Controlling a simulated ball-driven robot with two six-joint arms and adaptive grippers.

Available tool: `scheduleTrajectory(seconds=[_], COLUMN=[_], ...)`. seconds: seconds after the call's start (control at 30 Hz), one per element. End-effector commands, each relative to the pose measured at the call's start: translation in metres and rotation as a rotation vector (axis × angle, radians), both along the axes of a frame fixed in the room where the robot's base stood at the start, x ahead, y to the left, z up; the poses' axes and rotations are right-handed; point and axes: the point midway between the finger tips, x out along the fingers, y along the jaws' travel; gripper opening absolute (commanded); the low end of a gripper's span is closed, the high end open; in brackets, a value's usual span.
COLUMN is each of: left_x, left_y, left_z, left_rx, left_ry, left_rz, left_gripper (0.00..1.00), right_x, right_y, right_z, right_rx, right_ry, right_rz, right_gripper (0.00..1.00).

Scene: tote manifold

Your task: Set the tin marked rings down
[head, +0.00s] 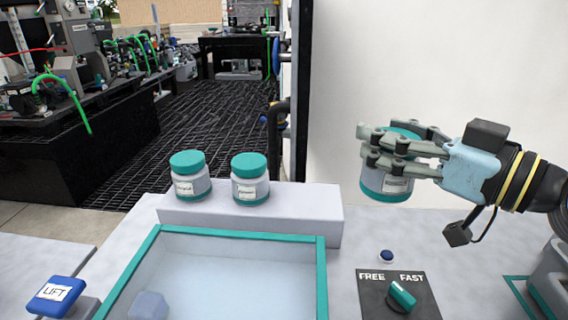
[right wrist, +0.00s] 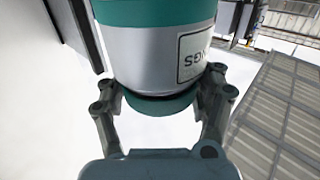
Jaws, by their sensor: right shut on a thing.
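My right gripper (head: 400,155) is shut on a grey tin (head: 385,182) with a teal lid and a teal base band. It holds the tin roughly upright, apart from the worktop, right of the raised ledge. In the right wrist view the tin (right wrist: 150,60) fills the space between the fingers (right wrist: 160,105). Its label shows letters ending in "GS", partly cut off. Two similar tins stand upright on the ledge, one at left (head: 189,178) and one at right (head: 250,181). Their labels are too small to read. My left gripper is not in view.
A teal-rimmed clear tote (head: 240,233) sits in front of the ledge (head: 310,205), with a pale block (head: 149,304) inside. A blue LIFT button (head: 57,293) is at left. A FREE/FAST knob (head: 402,295) and a small blue button (head: 386,256) are at right. The ledge's right end is bare.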

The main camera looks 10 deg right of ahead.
Motion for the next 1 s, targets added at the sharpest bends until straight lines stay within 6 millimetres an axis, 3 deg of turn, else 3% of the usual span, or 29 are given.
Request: scheduleTrajectory(seconds=[0.27,0.63,0.77,1.0], left_x=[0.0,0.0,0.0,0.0], left_y=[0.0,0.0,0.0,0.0], left_z=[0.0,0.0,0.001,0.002], left_rx=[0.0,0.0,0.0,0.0], left_ry=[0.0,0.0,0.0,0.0], left_rz=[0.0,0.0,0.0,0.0], left_gripper=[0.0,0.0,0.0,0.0], right_x=[0.034,0.038,0.048,0.089], right_y=[-0.026,-0.025,-0.016,0.024], right_z=[0.0,0.002,-0.006,-0.038], right_rx=[0.024,0.024,0.03,0.032], right_ry=[0.004,-0.002,-0.003,-0.001], right_rz=[0.031,0.03,0.027,0.031], right_gripper=[0.06,0.06,0.06,0.06])
